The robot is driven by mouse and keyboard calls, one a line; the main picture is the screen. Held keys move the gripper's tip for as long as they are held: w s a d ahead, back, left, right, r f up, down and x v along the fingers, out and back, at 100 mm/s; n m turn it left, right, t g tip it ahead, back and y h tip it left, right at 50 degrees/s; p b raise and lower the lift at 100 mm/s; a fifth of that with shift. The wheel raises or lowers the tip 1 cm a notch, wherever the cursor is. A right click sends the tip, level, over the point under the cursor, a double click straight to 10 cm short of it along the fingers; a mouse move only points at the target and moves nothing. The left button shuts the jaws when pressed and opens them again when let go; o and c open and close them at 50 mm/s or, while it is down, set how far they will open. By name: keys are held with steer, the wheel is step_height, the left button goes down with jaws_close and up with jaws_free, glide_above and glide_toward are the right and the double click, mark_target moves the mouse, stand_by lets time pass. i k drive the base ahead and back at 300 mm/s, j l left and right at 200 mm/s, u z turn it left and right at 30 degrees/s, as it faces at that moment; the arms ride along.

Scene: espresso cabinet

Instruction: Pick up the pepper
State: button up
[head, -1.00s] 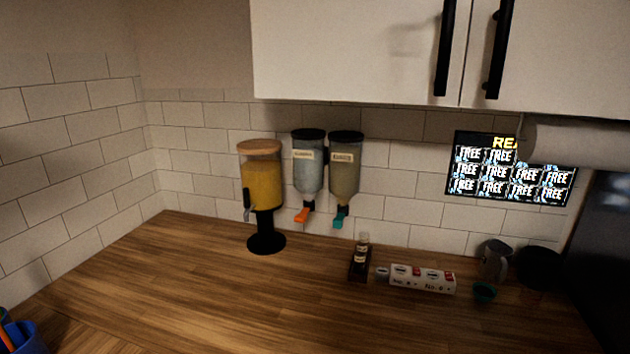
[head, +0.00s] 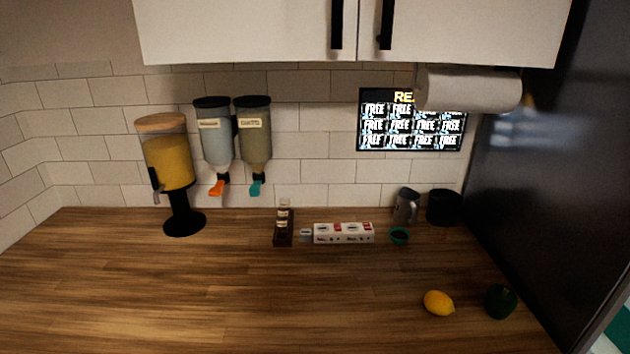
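A dark green pepper (head: 501,301) sits on the wooden counter at the lower right of the head view, near the counter's right edge. It stands just right of a yellow lemon (head: 438,303), with a small gap between them. Nothing covers the pepper. My gripper is not in view.
Along the back wall are a juice dispenser (head: 168,165), two wall dispensers (head: 214,140), a small bottle (head: 284,220), a white box (head: 344,233), a green bowl (head: 399,236), a metal pitcher (head: 407,207) and a black container (head: 443,207). A dark tall panel (head: 540,150) borders the right. The counter's front middle is clear.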

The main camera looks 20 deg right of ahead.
mark_target(500, 301)
steer(key=z, duration=1.8)
steer(key=j+u, duration=0.3)
steer(key=i+j+u, duration=0.1)
steer(key=j+u, duration=0.25)
